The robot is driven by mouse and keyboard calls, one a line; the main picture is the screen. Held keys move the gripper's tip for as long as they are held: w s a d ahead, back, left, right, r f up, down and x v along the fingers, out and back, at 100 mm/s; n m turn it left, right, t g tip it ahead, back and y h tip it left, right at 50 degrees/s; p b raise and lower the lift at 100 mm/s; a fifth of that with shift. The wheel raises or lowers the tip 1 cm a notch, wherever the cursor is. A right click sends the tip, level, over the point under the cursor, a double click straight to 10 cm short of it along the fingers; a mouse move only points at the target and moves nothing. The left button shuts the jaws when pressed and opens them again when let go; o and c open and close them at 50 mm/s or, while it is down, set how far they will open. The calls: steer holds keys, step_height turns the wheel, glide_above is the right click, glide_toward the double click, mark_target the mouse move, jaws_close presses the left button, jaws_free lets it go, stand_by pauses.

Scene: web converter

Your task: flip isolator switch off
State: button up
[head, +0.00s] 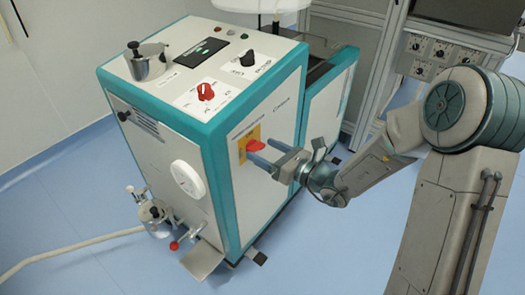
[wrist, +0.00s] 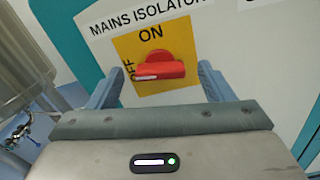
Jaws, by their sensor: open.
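The mains isolator switch is a red handle (wrist: 158,67) on a yellow plate (wrist: 127,46), on the front face of the white and teal machine (head: 270,123). In the wrist view the label above reads "MAINS ISOLATOR", with "ON" at the top of the plate and "OFF", partly hidden, at its left. The handle's bar lies across the picture. In the head view the red handle (head: 256,146) shows close to my gripper's fingertips. My gripper (wrist: 158,85) is open, with one blue-grey finger on each side of the handle. I cannot tell whether either finger touches it.
On the machine's top are a red knob (head: 205,91), a black knob (head: 249,58) and a metal cup (head: 147,63). A white round cap (head: 188,179) and a valve (head: 152,212) with a hose (head: 75,245) are on its left side. Blue floor (head: 310,262) is open in front.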

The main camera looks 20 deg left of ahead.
steer(key=shift+x, duration=0.75)
steer(key=c, duration=1)
steer(key=shift+f+n+b, duration=0.15)
steer(key=shift+n+b, duration=0.45)
steer(key=shift+b, duration=0.1)
steer(key=shift+s+n+b, duration=0.1)
steer(key=shift+n+b, duration=0.25)
steer(key=shift+n, duration=0.35)
steer(key=o, duration=1)
